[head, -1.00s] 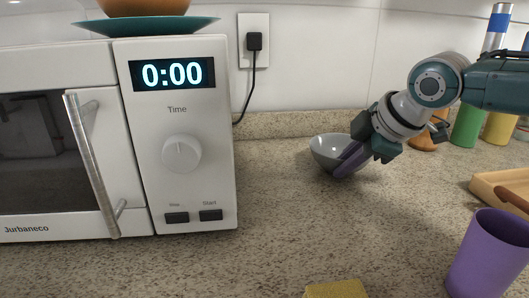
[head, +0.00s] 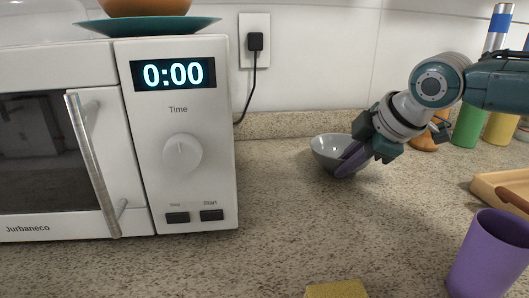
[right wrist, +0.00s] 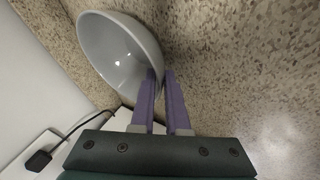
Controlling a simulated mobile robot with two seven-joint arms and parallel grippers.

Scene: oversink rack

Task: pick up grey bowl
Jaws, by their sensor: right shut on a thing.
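The grey bowl (head: 325,150) stands on the speckled counter to the right of the microwave in the head view. In the right wrist view, the bowl (right wrist: 115,50) fills the upper left. My right gripper (head: 348,165) reaches down to the bowl's right side, with one purple finger inside the bowl and the other outside. In the right wrist view, my right gripper (right wrist: 160,85) is shut on the bowl's rim, which runs between its fingertips. The bowl's right side is partly hidden by the gripper in the head view. My left gripper is out of view.
A white microwave (head: 215,130) stands at left with a teal plate (head: 150,27) on top. A purple cup (head: 488,255), wooden tray (head: 487,190) and yellow sponge (head: 337,289) lie nearer. Green (head: 467,128) and yellow (head: 500,127) containers stand at the back right. The middle counter is clear.

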